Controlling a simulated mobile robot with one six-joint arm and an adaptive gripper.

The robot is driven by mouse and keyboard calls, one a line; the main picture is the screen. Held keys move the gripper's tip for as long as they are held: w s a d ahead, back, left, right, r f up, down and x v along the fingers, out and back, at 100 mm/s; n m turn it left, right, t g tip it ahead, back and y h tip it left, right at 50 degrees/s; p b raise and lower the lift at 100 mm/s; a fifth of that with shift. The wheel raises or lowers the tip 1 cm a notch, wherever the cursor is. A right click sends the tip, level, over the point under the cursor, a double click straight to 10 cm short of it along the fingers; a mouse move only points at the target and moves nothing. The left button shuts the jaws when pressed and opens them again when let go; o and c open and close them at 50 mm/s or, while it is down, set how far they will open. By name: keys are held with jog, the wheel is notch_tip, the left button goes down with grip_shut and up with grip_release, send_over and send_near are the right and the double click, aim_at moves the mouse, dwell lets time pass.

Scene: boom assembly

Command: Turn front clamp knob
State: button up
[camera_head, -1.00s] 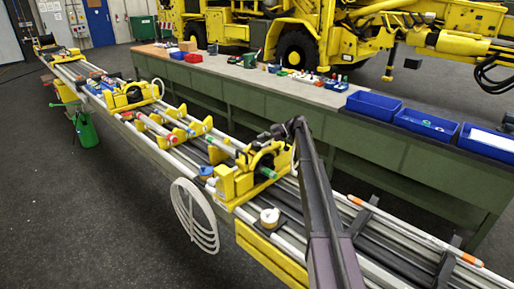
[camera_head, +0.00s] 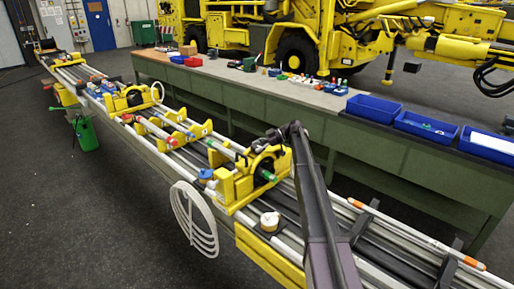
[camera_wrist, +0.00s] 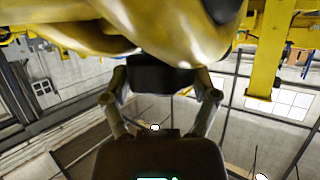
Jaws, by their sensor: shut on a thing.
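The front clamp (camera_head: 228,188) is a yellow block assembly on the boom rails in the middle of the head view. Its yellow body (camera_wrist: 170,25) fills the top of the wrist view. My gripper (camera_head: 268,139) is at the top of the clamp, at the end of my dark arm. In the wrist view my gripper (camera_wrist: 161,84) has a finger on each side of a dark knob (camera_wrist: 160,72) under the yellow body, and is shut on it. The knob cannot be made out in the head view, and its turn angle cannot be told.
A green-tipped rod (camera_head: 267,175) lies by the clamp. White hose loops (camera_head: 200,225) hang at the front side. A white round piece (camera_head: 269,221) sits on the rails to the right. Behind is a green workbench (camera_head: 350,150) with blue bins (camera_head: 372,106).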

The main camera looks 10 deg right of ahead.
jog(key=shift+s+m+t, duration=0.1)
jog(key=shift+m+t, duration=0.2)
jog(key=m+t, duration=0.2)
jog(key=m+t+h, duration=0.1)
jog(key=m+t, duration=0.1)
jog(key=shift+s+a+t, duration=0.1)
jog(key=shift+s+t, duration=0.1)
jog(key=shift+t, duration=0.2)
jog(key=m+t+h, duration=0.4)
jog(key=m+t, duration=0.1)
jog(key=m, duration=0.1)
jog(key=shift+t+h, duration=0.3)
jog(key=shift+t, duration=0.1)
jog(key=shift+w+m+t+h, duration=0.2)
jog(key=shift+m+t+h, duration=0.8)
jog(key=shift+m+h, duration=2.1)
jog(key=shift+h, duration=0.1)
jog(key=shift+m+h, duration=2.7)
jog(key=shift+h, duration=0.4)
jog(key=o, duration=1)
jog(key=shift+w, duration=0.1)
